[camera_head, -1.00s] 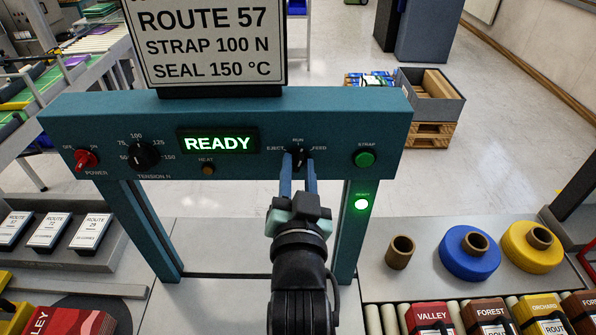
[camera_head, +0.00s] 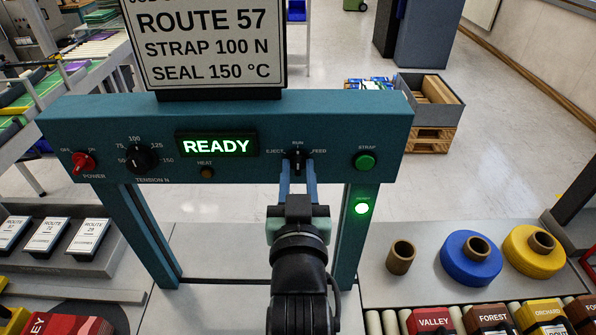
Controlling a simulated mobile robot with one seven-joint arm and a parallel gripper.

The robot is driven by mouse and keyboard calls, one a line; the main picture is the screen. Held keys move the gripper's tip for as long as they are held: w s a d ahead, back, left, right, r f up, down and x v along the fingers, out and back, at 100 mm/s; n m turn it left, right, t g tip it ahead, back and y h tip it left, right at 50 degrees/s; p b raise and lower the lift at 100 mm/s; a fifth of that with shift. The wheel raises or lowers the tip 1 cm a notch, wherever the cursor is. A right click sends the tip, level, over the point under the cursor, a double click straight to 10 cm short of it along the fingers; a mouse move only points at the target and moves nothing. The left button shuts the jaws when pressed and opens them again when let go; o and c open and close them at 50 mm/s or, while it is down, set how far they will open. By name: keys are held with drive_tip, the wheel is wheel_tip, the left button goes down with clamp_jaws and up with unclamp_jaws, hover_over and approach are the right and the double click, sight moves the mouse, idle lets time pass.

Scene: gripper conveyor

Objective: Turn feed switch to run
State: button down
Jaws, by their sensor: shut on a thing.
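The feed switch (camera_head: 297,158) is a small black knob on the right half of the teal panel (camera_head: 325,120), with EJECT at its left, RUN above and FEED at its right. Its handle stands about upright, towards RUN. My gripper (camera_head: 297,168) comes from below with its two blue fingers around the knob, shut on it. The fingers partly hide the lower part of the knob. The hand looks about level.
The display (camera_head: 216,145) reads READY in green. A green strap button (camera_head: 365,161) is right of the switch, and a lit green lamp (camera_head: 362,208) is on the post below. The tension dial (camera_head: 141,158) and red power switch (camera_head: 83,163) are at left.

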drive_tip(key=c, duration=0.9)
unclamp_jaws()
drive_tip(key=s, duration=1.3)
drive_tip(key=shift+b, duration=0.3)
drive_tip(key=shift+r, duration=0.1)
